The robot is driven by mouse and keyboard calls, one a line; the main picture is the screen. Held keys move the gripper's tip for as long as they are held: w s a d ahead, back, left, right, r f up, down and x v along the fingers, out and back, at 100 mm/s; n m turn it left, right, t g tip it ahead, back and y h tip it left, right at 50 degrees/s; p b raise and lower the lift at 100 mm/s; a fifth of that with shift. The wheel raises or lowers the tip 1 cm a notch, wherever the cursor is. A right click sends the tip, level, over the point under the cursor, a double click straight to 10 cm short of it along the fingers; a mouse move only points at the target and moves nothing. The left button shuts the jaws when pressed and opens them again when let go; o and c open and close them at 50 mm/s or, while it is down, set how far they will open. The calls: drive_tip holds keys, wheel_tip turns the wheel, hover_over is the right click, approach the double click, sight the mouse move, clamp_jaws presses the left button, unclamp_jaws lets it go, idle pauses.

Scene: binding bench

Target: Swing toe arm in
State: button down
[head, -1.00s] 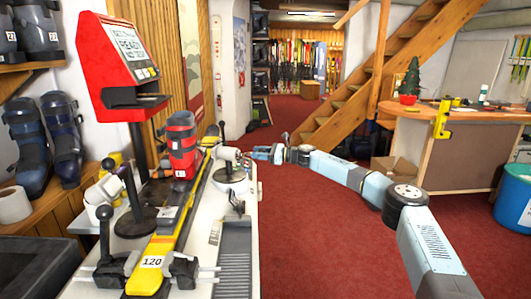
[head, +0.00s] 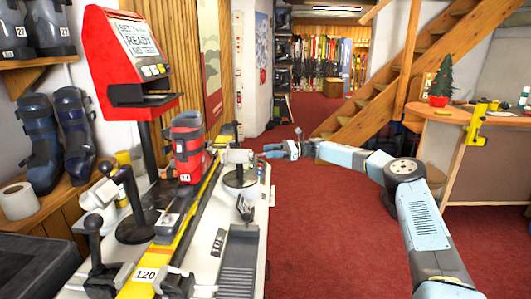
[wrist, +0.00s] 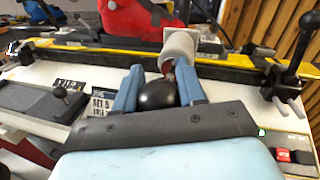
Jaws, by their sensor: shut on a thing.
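The toe arm shows in the wrist view as a white cylinder (wrist: 181,46) with a short rod and a black ball knob (wrist: 157,95) at its near end. My gripper (wrist: 160,82) has its two blue fingers shut on the knob. In the head view my gripper (head: 273,151) is just right of the white cylinder, and the knob is hard to make out. A red and dark ski boot (head: 188,148) stands upright on the yellow ski (head: 193,199). In the wrist view the cylinder is beside the ski, right of the boot (wrist: 128,18).
The red display stand (head: 130,60) reads "READY". A grey ramp (head: 238,262) lies on the bench. Open red carpet (head: 330,245) is at right.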

drive_tip(key=shift+w+d+f, duration=0.25)
drive_tip(key=shift+w+d, duration=0.05)
drive_tip(key=shift+d, duration=0.3)
drive_tip(key=c, duration=1.1)
unclamp_jaws()
drive_tip(key=shift+d, duration=0.1)
drive_tip(key=shift+o, duration=0.7)
drive_tip(key=shift+w+d, duration=0.2)
drive_tip(key=shift+o, duration=1.4)
drive_tip(key=shift+a, duration=0.2)
drive_tip(key=shift+s+a+r, duration=0.1)
drive_tip(key=shift+s+a, duration=0.05)
drive_tip(key=shift+a, duration=0.05)
drive_tip(key=v, duration=1.4)
